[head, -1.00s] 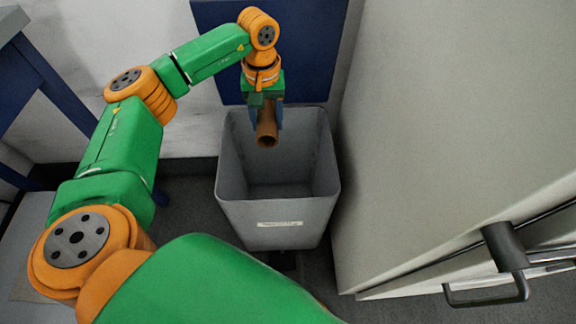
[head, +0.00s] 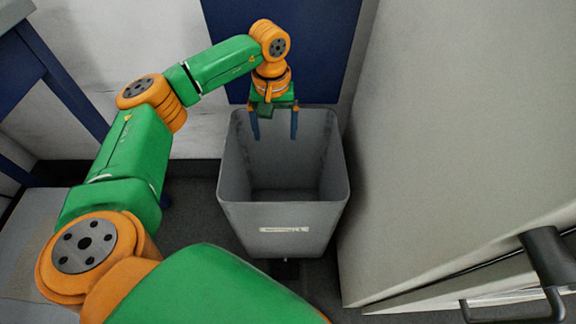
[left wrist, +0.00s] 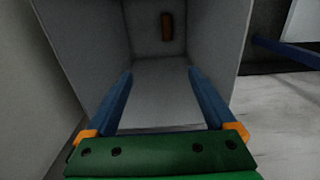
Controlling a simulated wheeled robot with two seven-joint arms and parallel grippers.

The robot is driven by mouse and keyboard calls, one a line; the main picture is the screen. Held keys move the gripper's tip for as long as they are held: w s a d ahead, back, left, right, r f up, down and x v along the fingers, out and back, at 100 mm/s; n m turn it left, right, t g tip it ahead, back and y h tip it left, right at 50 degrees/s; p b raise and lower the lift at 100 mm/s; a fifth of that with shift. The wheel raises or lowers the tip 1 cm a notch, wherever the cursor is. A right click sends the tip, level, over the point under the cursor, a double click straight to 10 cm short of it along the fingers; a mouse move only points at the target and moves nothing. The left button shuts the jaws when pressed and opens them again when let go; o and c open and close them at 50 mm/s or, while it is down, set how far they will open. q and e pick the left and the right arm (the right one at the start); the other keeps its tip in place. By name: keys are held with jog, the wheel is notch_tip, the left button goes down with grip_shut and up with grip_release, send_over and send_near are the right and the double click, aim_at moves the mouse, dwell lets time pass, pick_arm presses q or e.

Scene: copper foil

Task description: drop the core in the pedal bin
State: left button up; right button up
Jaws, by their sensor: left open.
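The pedal bin (head: 285,243) is a grey, open-topped bin standing on the floor; it also shows in the left wrist view (left wrist: 88,45). My left gripper (head: 274,134) is open and empty over the bin's mouth, its two blue fingers apart and pointing down. The brown core (left wrist: 167,27) shows inside the bin in the left wrist view, apart from the fingers. In the head view the core is hidden. My right gripper is not in view.
A large pale cabinet (head: 440,130) with a dark handle (head: 549,258) stands close on the bin's right. A dark blue panel (head: 320,40) is on the wall behind the bin. A blue-legged table (head: 62,80) stands at the left.

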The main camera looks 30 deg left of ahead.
pick_arm(q)
notch_tip(320, 180, up, 7)
jog(key=p, duration=0.2)
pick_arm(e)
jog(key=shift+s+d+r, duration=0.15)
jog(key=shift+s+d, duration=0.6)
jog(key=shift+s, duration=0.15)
